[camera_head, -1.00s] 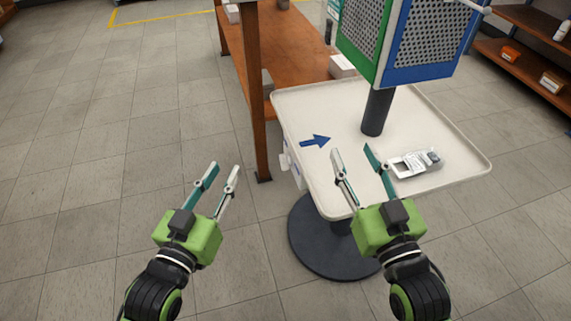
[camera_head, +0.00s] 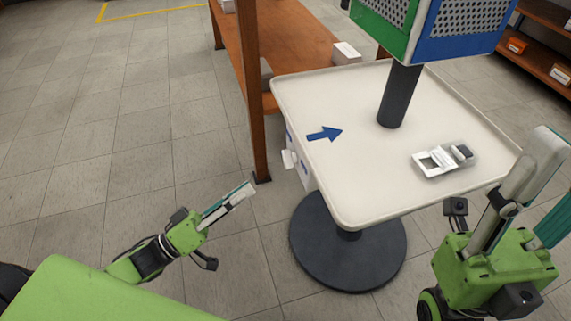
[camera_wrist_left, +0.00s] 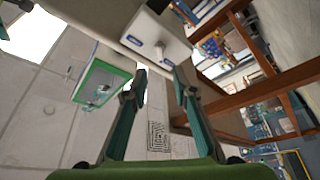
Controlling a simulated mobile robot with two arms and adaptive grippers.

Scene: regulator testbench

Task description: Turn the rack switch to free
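The rack switch (camera_head: 289,158) is a small pale lever on a white box (camera_head: 302,165) on the left side of the white stand. In the left wrist view the switch (camera_wrist_left: 160,49) shows on the box face, beyond my fingertips, with a blue mark beside it. My left gripper (camera_head: 246,190) is left of and below the switch, pointing up and right, apart from it. In the left wrist view its fingers (camera_wrist_left: 160,75) are spread with nothing between them. My right gripper (camera_head: 558,165) is at the right edge, fingers apart and empty; one is partly cut off.
The white stand top (camera_head: 350,180) carries a blue arrow (camera_head: 324,134), a small grey-white device (camera_head: 442,160) and a dark post (camera_head: 400,95) under perforated panels. A wooden shelf post (camera_head: 251,90) stands behind the switch.

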